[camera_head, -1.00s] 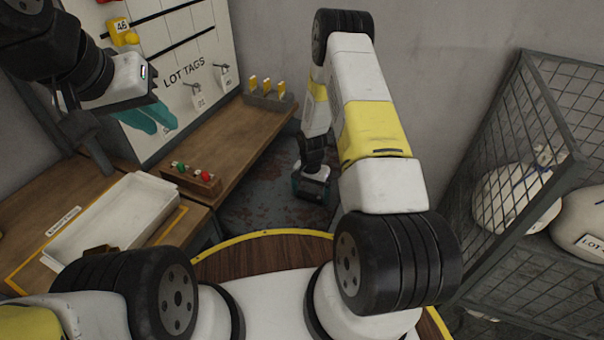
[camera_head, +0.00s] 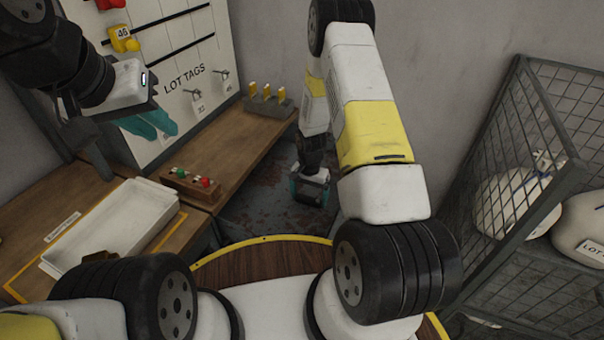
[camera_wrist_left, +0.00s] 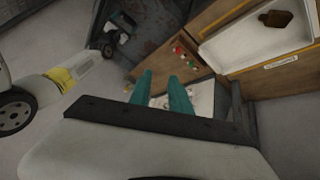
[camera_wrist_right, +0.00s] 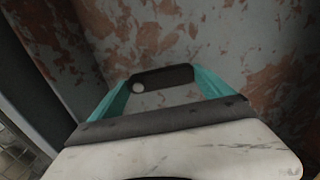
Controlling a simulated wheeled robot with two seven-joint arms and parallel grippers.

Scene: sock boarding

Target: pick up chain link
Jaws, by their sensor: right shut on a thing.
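A dark, oblong chain link (camera_wrist_right: 176,75) with a pale round spot near its left end shows in the right wrist view, between the teal fingertips. My right gripper (camera_wrist_right: 160,84) is shut on it, low over a worn grey floor with rust-coloured patches. In the head view the right gripper (camera_head: 310,190) hangs down beyond the bench; the link cannot be made out there. My left gripper (camera_head: 152,122) is raised in front of the tag board. Its teal fingers also show in the left wrist view (camera_wrist_left: 160,80), apart, with nothing between them.
A wooden bench holds a white tray (camera_head: 72,238), a small block with red and green knobs (camera_head: 188,186) and a holder with yellow tags (camera_head: 268,100). The lot tags board (camera_head: 190,60) stands behind. A mesh cage (camera_head: 520,140) with white sacks is at right.

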